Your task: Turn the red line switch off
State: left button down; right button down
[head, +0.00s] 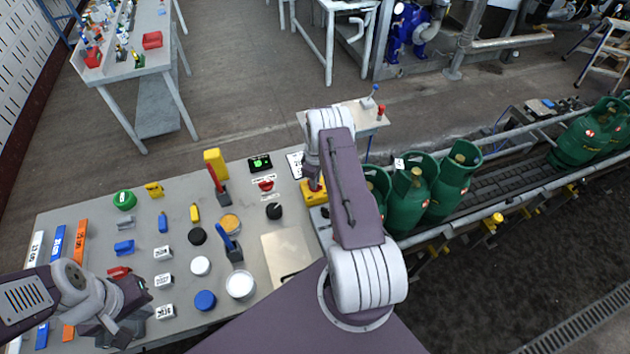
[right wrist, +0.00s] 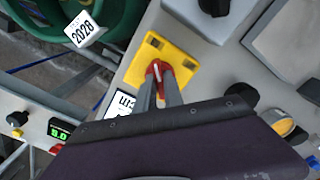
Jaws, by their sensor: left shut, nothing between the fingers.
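The red line switch (right wrist: 158,72) is a red rotary knob with a white pointer line on a yellow plate (right wrist: 187,50). In the head view the yellow plate (head: 312,197) is at the right edge of the grey table, partly hidden under my right arm. My right gripper (right wrist: 159,85) points down at the knob, one finger on each side, with red showing between the tips. The fingers look closed on the knob. My left gripper (head: 130,325) is shut and empty over the table's lower left.
Levers, buttons and small blocks cover the grey table (head: 80,205). A red lever (head: 217,183) and a black knob (head: 273,211) stand left of the yellow plate. Green gas cylinders (head: 452,180) stand on the conveyor to the right. A tag reading 2028 (right wrist: 83,30) hangs by one cylinder.

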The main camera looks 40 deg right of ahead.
jog(key=m+b, duration=0.2)
jog(key=b, duration=0.1)
jog(key=shift+f+m, duration=0.2)
jog(key=shift+m, duration=0.2)
jog(key=m+b, duration=0.3)
jog(key=m, duration=0.2)
jog(key=m+b, duration=0.2)
jog(key=m, duration=0.3)
jog(key=shift+r, duration=0.15)
jog(key=m+b, duration=0.1)
jog(key=m, duration=0.3)
jog(key=shift+m, duration=0.7)
jog(key=shift+r, duration=0.1)
jog(key=c, duration=1.4)
grip_release()
jog(key=shift+c, duration=0.2)
